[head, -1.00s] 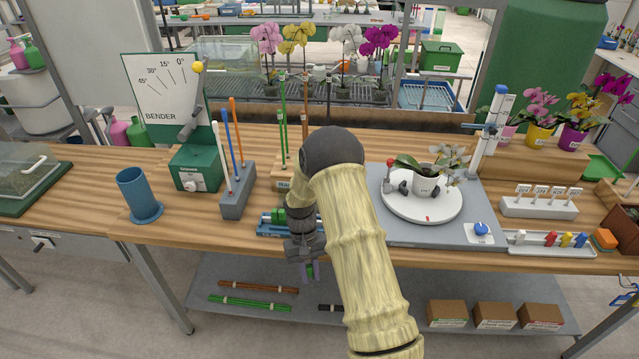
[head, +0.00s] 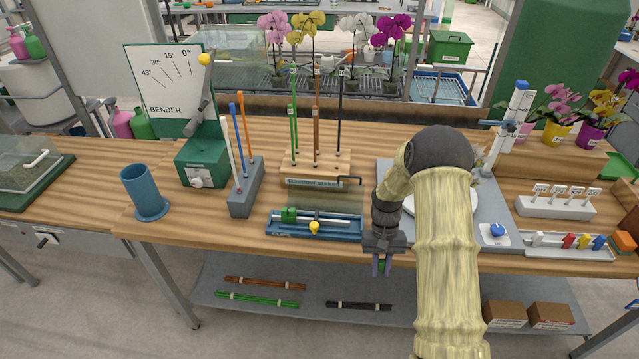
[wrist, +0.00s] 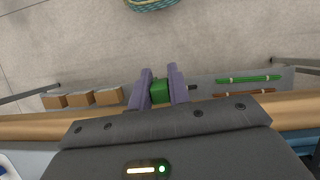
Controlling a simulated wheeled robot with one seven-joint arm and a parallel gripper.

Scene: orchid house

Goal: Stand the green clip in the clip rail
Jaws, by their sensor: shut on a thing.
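My gripper (head: 382,266) hangs at the table's front edge, just right of the blue stand, with its fingers pointing down. It is shut on the green clip (wrist: 161,92), which shows as a small green block between the two purple fingers in the wrist view. The clip rail (head: 560,252) is a pale tray at the front right of the table, well to the right of my gripper. White, red, blue and yellow clips stand in it, with a wider space between the white and the red one.
A blue stand (head: 300,234) with a green block and yellow knob lies left of my gripper. The grey turntable base (head: 490,215) is partly behind my arm.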

